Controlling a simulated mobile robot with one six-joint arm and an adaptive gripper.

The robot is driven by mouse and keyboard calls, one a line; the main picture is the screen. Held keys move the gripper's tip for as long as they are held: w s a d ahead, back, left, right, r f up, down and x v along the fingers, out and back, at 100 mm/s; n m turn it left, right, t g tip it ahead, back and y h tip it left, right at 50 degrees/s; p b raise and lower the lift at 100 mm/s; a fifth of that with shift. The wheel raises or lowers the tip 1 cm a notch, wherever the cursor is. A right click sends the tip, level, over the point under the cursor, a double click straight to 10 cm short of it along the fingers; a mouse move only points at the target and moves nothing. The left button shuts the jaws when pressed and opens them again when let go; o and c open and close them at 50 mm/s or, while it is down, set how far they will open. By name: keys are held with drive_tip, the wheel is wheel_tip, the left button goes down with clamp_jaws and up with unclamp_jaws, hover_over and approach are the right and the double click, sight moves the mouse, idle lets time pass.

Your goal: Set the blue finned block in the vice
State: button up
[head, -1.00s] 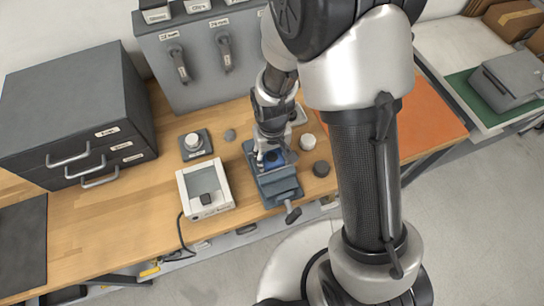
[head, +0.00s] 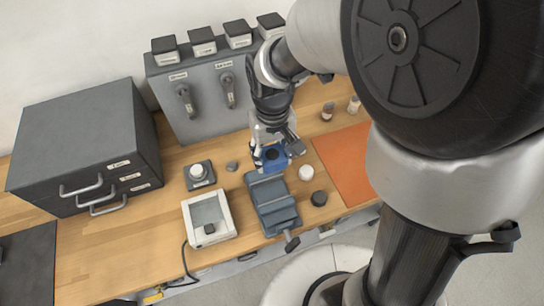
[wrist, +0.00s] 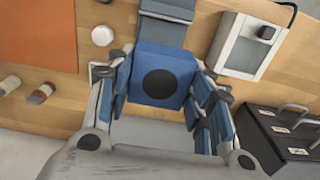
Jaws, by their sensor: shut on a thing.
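The blue block (head: 274,158) is held in my gripper (head: 269,147), just behind the vice in the head view. In the wrist view the block (wrist: 162,64) sits between the two fingers of my gripper (wrist: 160,92), its face with a dark round spot towards the camera. Its fins cannot be made out. The grey-blue vice (head: 272,203) stands at the front of the bench with its handle to the front. Its bed looks empty. Part of the vice (wrist: 168,10) shows beyond the block in the wrist view. The block appears raised and apart from the vice.
A white-framed tray device (head: 209,218) stands left of the vice. A knob box (head: 199,175), a small grey disc, a white round piece (head: 306,172) and a dark puck (head: 319,198) lie around it. Grey drawers (head: 85,145) are left; an orange mat (head: 345,160) is right.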

drive_tip(key=shift+r, duration=0.3)
drive_tip(key=b, duration=0.9)
hover_over(271, 192)
wheel_tip(271, 192, down, 11)
wheel_tip(271, 192, down, 4)
drive_tip(key=b, duration=0.4)
drive_tip(key=shift+s, duration=0.1)
drive_tip(key=shift+f, duration=0.15)
drive_tip(key=shift+f+b, duration=1)
drive_tip(key=shift+f, duration=1)
idle(1.3)
drive_tip(key=o, duration=1.3)
drive_tip(key=shift+o, duration=0.2)
drive_tip(key=o, duration=0.4)
